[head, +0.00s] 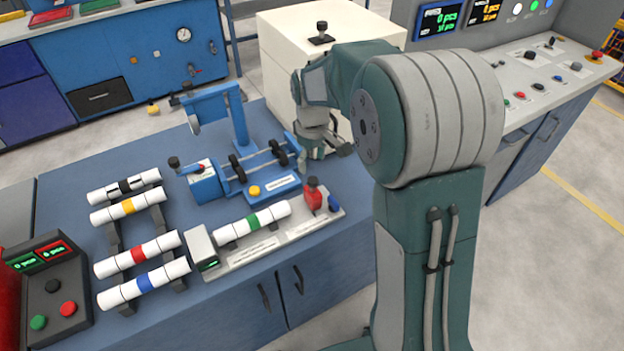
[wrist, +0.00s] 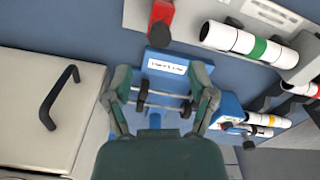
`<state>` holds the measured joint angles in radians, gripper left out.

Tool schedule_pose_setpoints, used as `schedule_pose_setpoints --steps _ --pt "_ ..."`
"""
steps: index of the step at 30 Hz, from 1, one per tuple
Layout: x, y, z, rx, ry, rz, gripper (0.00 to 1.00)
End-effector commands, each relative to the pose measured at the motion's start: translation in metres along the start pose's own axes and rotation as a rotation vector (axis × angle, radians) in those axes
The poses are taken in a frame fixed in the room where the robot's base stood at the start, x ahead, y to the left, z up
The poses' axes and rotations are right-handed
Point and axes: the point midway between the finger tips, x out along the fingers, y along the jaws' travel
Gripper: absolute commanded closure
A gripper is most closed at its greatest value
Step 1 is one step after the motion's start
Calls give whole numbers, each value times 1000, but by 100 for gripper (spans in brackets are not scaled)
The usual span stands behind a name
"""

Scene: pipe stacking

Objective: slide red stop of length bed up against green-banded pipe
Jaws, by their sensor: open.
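The green-banded pipe (head: 252,222) is a white tube lying on the grey length bed (head: 275,242), its left end near the grey end block. The red stop (head: 314,196), with a dark knob on top, stands on the bed to the right of the pipe, with a gap between them. In the wrist view the stop (wrist: 161,20) is at the top, left of the green-banded pipe (wrist: 240,42). My gripper (wrist: 163,92) is open, its fingers spread above the blue roller machine. In the head view my gripper (head: 330,150) is beyond the stop, apart from it.
The blue machine (head: 215,180) with rollers and an upright arm stands behind the bed. Pipes with black, yellow, red and blue bands lie on a rack (head: 115,240) at left. A cream box (head: 275,50) with a handle stands at the back. A button box (head: 50,290) is at front left.

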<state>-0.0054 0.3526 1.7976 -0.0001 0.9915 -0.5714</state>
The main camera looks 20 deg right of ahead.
Motion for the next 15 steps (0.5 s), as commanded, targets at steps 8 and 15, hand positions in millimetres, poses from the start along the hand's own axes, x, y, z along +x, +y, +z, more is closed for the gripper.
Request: schedule_pose_setpoints --steps 8,15 --pt "51 0 1 1 -2 -1 28" --pt "71 0 0 1 0 0 28"
